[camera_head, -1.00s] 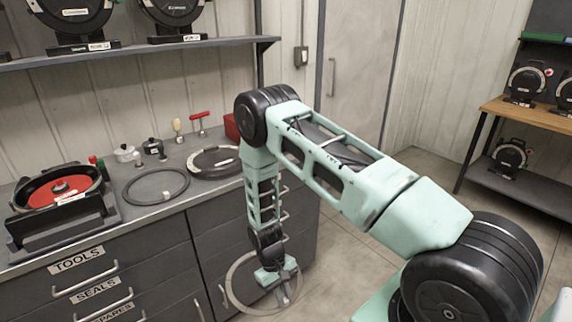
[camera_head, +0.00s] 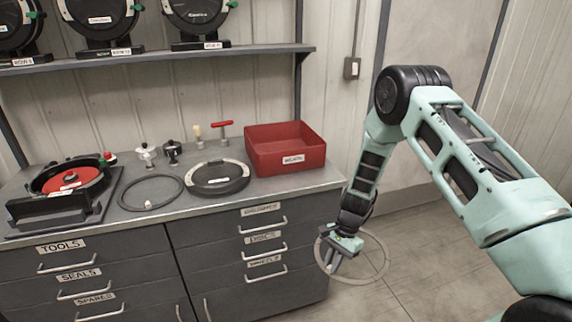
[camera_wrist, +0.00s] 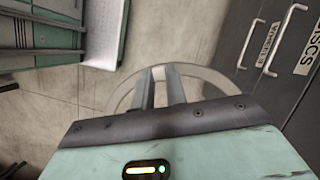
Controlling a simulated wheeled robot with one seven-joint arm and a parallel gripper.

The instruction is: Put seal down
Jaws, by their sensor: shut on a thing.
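My gripper (camera_head: 334,264) is shut on a pale beige ring seal (camera_head: 387,264). The seal hangs in the air in front of the right end of the bench, over the floor and clear of the bench top. In the wrist view the two fingers (camera_wrist: 161,80) are close together across the seal (camera_wrist: 216,82), and its near part is hidden behind my gripper. A second, dark grey ring seal (camera_head: 152,206) lies flat on the bench top (camera_head: 110,222). An open seed meter (camera_head: 70,183) with a red disc stands at the bench's left end.
A black round cover (camera_head: 218,187) lies right of the dark ring. A red bin (camera_head: 285,155) stands at the bench's right end. Small pots and two handled tools stand behind. Meters line the shelf (camera_head: 160,55) above. Bare bench shows along the front edge.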

